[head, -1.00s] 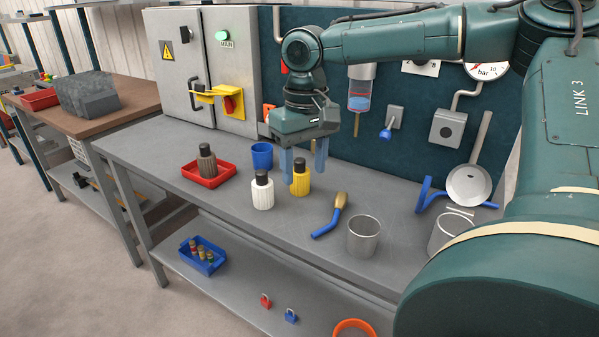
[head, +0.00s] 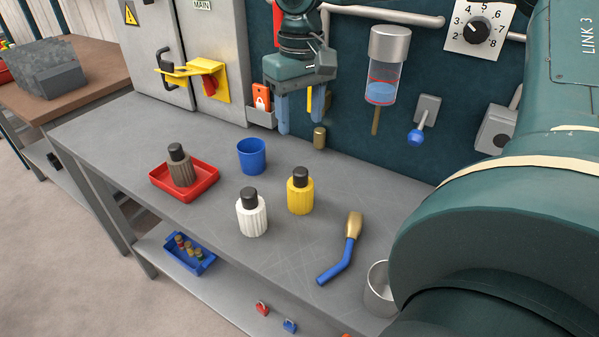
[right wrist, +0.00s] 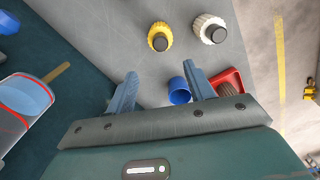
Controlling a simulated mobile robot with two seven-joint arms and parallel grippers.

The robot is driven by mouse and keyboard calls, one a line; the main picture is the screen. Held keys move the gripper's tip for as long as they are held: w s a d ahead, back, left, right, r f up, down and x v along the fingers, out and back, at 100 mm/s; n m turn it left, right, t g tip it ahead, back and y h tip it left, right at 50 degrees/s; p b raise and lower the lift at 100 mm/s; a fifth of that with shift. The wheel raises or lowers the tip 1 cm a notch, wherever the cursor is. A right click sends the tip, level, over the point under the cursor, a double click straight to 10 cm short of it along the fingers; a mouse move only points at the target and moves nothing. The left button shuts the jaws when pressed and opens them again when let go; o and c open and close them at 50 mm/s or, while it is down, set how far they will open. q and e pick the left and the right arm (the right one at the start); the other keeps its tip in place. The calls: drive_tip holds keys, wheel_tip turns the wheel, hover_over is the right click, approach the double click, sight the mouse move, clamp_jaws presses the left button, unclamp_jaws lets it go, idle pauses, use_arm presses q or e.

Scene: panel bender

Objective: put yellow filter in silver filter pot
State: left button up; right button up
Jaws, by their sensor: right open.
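The yellow filter (head: 300,192), ribbed with a dark cap, stands upright on the grey bench; it also shows in the right wrist view (right wrist: 159,38). A silver pot (head: 378,292) stands at the lower right of the head view, partly hidden by my arm. My right gripper (head: 304,116) is open and empty, fingers pointing down in front of the dark back panel, above and behind the yellow filter. In the right wrist view its fingertips (right wrist: 160,70) are apart, with the filter beyond them. My left gripper is not in view.
A white filter (head: 252,213) stands left of the yellow one. A blue cup (head: 252,156) and a red tray (head: 203,184) holding a brown filter (head: 181,168) are farther left. A blue tool (head: 340,262) with a tan end lies near the pot. A clear cylinder (head: 384,80) hangs on the panel.

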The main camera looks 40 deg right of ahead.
sight(301, 170)
wheel_tip(301, 170, down, 13)
drive_tip(key=shift+s+a, duration=0.1)
drive_tip(key=shift+s, duration=0.05)
idle(0.5)
clamp_jaws()
idle(0.5)
